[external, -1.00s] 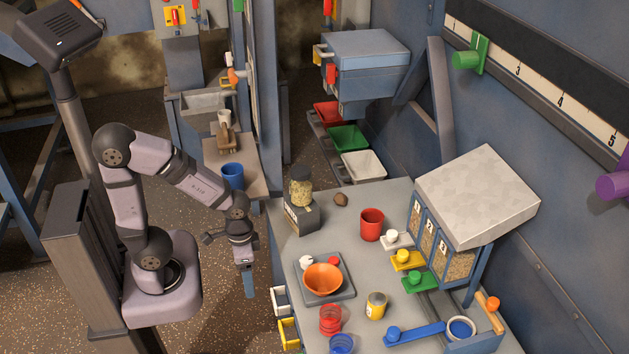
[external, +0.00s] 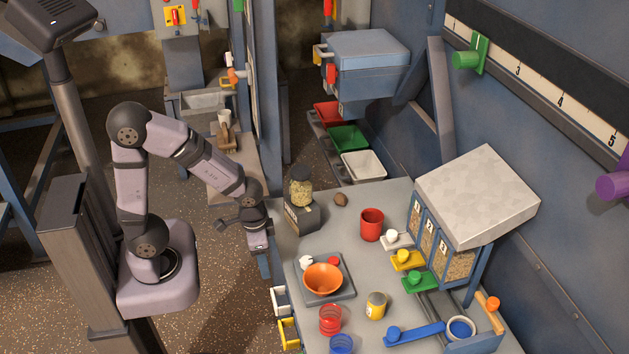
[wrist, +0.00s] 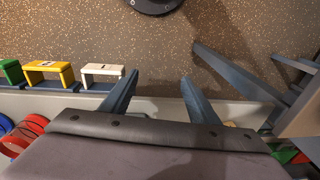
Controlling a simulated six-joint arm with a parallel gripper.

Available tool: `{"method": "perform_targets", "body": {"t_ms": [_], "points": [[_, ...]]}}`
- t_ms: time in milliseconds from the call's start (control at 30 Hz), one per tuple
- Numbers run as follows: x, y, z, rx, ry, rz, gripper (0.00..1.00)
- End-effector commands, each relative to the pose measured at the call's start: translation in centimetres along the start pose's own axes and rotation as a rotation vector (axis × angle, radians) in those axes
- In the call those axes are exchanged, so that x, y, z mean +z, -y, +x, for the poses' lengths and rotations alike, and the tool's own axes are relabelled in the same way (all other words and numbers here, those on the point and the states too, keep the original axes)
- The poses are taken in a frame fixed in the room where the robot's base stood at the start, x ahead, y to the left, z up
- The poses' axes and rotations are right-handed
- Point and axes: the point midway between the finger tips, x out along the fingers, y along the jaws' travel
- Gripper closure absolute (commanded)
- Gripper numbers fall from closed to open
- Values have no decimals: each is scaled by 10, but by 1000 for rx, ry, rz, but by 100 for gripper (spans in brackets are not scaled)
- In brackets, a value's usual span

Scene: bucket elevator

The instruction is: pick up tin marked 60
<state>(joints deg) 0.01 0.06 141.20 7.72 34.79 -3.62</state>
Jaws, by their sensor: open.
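A small yellow tin with a grey top (external: 376,306) stands upright on the front part of the grey table (external: 325,225); its marking is too small to read. It is the only tin-like object I make out on the table. My gripper (external: 263,266) points down at the table's left edge, well to the left of the tin. In the wrist view its two fingers (wrist: 160,77) are spread apart with nothing between them. The tin does not show in the wrist view.
A grain jar (external: 301,188) stands on a dark box behind. A red cup (external: 372,224) and a blue lever (external: 415,333) flank the tin.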

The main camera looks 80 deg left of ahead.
Motion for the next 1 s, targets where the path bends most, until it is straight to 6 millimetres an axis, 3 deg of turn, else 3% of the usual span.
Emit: {"method": "perform_targets", "body": {"t_ms": [33, 367, 533, 700, 767, 867, 1000], "points": [[-15, 6, -20, -16, -15, 13, 45], [-109, 28, -61, -92, -160, 129, 45], [-193, 28, -62, -77, -437, 257, 45], [-255, -2, -84, 38, -718, 423, 45], [-267, -18, -93, 102, -801, 488, 45], [-274, -45, -109, 224, -909, 591, 45], [-266, -78, -127, 401, -1001, 716, 45]]}}
